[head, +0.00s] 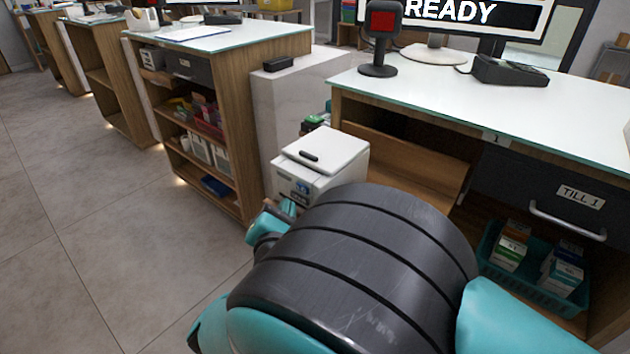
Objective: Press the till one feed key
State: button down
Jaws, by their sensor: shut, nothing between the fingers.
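The till one counter (570,105) is at the right, with a "1" tag on its front edge and a drawer marked "TILL 1" (555,188) below. A white box-shaped device (330,148), which looks like a printer, stands at the counter's left end. It has a dark slot or handle on its lid and a small blue-marked panel on its front. My dark arm link covers its lower part, and I cannot make out a feed key. My arm reaches towards the device, with small teal and black parts close to its left side. My gripper's fingertips do not show.
A screen reading "READY" (470,15), a scanner with a red face (382,25) and a black terminal (510,70) stand on the counter. A teal basket (500,268) of boxes is on the shelf below. Other counters line the left; the grey floor (90,220) there is clear.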

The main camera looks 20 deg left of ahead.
jog(key=shift+w+d, duration=0.15)
jog(key=shift+w, duration=0.35)
dwell(0.6)
jog(key=shift+s, duration=0.1)
jog(key=shift+s+a, duration=0.25)
jog(key=shift+s, duration=0.4)
jog(key=shift+s+a, duration=0.3)
jog(key=shift+s, duration=0.45)
jog(key=shift+s+a, duration=0.25)
jog(key=shift+s, duration=0.55)
jog(key=shift+s+a, duration=0.3)
jog(key=shift+s, duration=0.45)
